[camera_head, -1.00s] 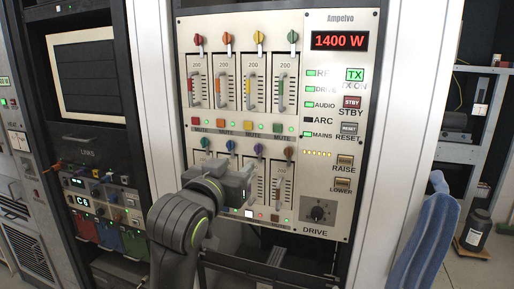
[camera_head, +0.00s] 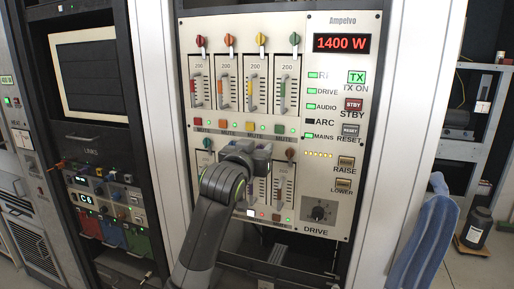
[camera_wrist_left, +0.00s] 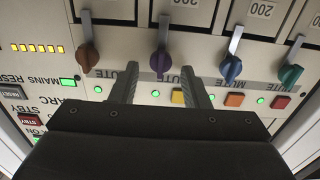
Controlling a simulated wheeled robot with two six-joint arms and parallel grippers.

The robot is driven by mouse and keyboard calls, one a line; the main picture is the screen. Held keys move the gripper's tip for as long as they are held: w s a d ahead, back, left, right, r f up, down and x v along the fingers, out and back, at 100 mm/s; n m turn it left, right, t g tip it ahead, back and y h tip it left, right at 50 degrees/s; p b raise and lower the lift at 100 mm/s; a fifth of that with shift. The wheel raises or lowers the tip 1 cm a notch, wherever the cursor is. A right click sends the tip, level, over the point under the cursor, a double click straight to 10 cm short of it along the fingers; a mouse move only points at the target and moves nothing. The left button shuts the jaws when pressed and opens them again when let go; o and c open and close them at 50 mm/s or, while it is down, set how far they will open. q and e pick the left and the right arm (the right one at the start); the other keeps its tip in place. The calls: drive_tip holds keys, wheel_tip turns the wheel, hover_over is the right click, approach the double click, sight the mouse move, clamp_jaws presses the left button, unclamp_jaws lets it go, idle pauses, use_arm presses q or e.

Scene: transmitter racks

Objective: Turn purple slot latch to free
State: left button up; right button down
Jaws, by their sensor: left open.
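The purple slot latch (camera_wrist_left: 161,60) is a small pointed knob on the panel, seen in the left wrist view, which is upside down. A pale strip runs from it toward the picture's top. My left gripper (camera_wrist_left: 160,66) is open, with its two fingers on either side of the purple latch in that picture. I cannot tell if they touch it or how far off it is. In the head view my left gripper (camera_head: 258,152) is in front of the lower latch row and mostly hides the purple latch. My right gripper is not in view.
An orange-brown latch (camera_wrist_left: 89,56) and a blue latch (camera_wrist_left: 231,68) flank the purple one, with a teal latch (camera_wrist_left: 291,76) beyond. Lit mute buttons (camera_wrist_left: 178,96) lie close by. The rack panel (camera_head: 330,225) also carries an upper latch row and a drive knob (camera_head: 318,213).

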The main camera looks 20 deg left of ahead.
use_arm(q)
drive_tip(key=shift+c, duration=0.3)
clamp_jaws()
drive_tip(key=n+p, duration=0.4)
drive_tip(key=p, duration=0.1)
drive_tip(key=n+p, duration=0.2)
drive_tip(key=n, duration=0.1)
drive_tip(key=shift+a+r+p, duration=0.15)
drive_tip(key=shift+a+p, duration=0.2)
drive_tip(key=n+p, duration=0.2)
drive_tip(key=shift+a+n, duration=0.1)
drive_tip(key=shift+n, duration=0.3)
drive_tip(key=n+p, duration=0.3)
drive_tip(key=shift+f+n, duration=0.3)
drive_tip(key=shift+a+f+n+p, duration=0.1)
drive_tip(key=shift+f+n+p, duration=0.1)
drive_tip(key=shift+n+p, duration=0.7)
drive_tip(key=shift+f+n+p, duration=0.15)
drive_tip(key=shift+n+p, duration=0.35)
drive_tip(key=shift+n, duration=0.8)
